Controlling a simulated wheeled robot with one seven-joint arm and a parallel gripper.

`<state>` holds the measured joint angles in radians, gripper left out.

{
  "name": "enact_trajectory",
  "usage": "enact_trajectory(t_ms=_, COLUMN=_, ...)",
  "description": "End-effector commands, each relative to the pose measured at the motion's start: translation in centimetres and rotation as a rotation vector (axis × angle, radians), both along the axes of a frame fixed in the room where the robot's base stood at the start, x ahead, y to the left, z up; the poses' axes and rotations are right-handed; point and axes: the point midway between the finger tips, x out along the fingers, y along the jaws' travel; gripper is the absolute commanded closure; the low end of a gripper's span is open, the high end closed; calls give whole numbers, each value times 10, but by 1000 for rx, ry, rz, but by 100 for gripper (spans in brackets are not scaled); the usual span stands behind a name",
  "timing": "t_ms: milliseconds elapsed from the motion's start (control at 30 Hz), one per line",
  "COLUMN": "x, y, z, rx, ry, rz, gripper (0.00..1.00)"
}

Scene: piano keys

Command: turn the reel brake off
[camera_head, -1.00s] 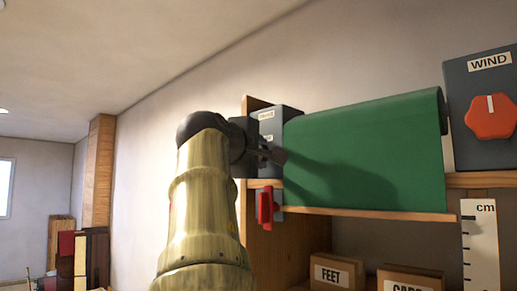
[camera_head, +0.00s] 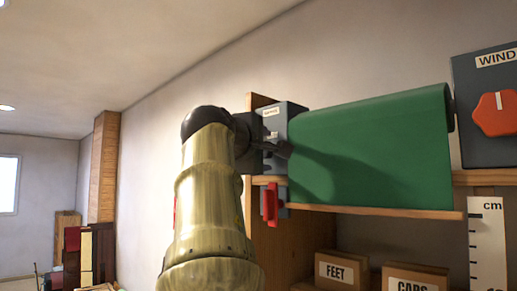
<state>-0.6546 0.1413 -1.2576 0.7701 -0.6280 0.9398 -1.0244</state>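A grey box (camera_head: 293,110) with small white labels, too small to read surely, is fixed at the left end of the shelf, beside the green roll. A red lever (camera_head: 271,203) on a small grey mount hangs below it at the shelf edge. I cannot tell which of these is the reel brake. My gripper (camera_head: 284,149) is dark and lies in front of the grey box's lower part, above the red lever and apart from it. My arm and wrist hide part of the box. Whether the fingers are open or touch anything does not show.
The green sheet (camera_head: 375,150) hangs from a reel just right of my gripper. A grey WIND box (camera_head: 480,125) with a red knob (camera_head: 496,113) is at far right. Boxes marked FEET (camera_head: 335,271) and CAPS (camera_head: 415,280) stand below. The left side is open room.

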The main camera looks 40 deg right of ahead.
Motion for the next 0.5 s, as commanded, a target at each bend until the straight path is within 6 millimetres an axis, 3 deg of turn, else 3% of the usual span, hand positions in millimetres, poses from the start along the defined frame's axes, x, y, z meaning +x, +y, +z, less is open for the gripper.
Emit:
enact_trajectory(t_ms=233, x=-8, y=19, z=-3, rx=-2, ry=-2, rz=4, gripper=42)
enact_trajectory(t_ms=500, x=-31, y=65, z=-3, rx=-3, ry=-4, rz=4, gripper=42)
